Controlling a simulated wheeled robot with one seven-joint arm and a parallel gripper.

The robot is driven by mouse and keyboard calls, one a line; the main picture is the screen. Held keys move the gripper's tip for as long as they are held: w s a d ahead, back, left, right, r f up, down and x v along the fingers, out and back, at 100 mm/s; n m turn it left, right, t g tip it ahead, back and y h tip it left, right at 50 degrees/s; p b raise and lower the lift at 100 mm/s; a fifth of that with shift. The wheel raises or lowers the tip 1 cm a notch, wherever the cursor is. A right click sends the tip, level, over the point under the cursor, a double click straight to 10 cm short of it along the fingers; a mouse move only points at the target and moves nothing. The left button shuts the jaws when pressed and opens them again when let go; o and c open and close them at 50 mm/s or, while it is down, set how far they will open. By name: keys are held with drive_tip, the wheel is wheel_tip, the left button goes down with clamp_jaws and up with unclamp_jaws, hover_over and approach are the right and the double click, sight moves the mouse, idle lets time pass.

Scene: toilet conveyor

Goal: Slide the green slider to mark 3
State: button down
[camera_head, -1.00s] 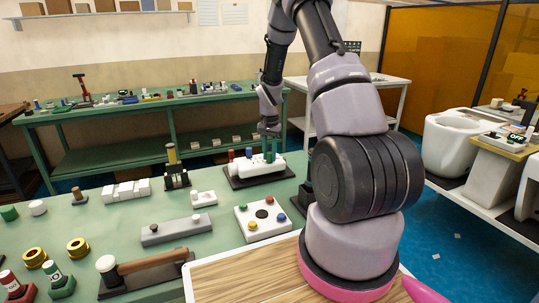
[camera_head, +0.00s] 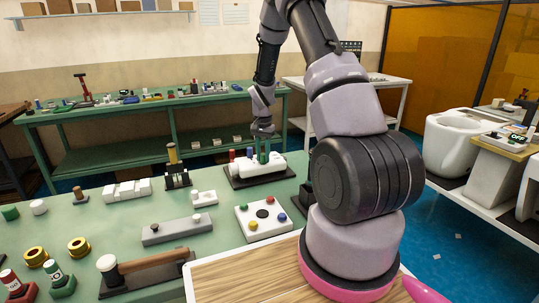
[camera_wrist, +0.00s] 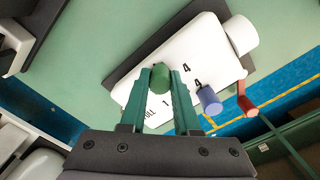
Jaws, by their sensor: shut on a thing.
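The green slider (camera_wrist: 160,78) is a short green cylinder standing on a white block. The block (camera_wrist: 205,42) sits on a dark base and carries dark printed marks, including a 4, partly covered by my fingers. My gripper (camera_wrist: 160,74) has green fingers closed on either side of the green slider. In the head view my gripper (camera_head: 262,156) reaches down onto the white block (camera_head: 256,170) at the back of the near table; the green slider cannot be told from the fingers there. A blue peg (camera_wrist: 210,100) and a red-orange lever (camera_wrist: 245,99) stand to the right of the slider.
A white knob (camera_wrist: 241,34) sticks out at the block's end. A black stand (camera_head: 176,179) is left of the block.

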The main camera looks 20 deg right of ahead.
drive_tip(key=shift+a, duration=0.6)
drive_tip(key=c, duration=0.6)
unclamp_jaws()
drive_tip(key=shift+c, duration=0.2)
drive_tip(key=shift+r, duration=0.1)
wheel_tip(320, 180, up, 11)
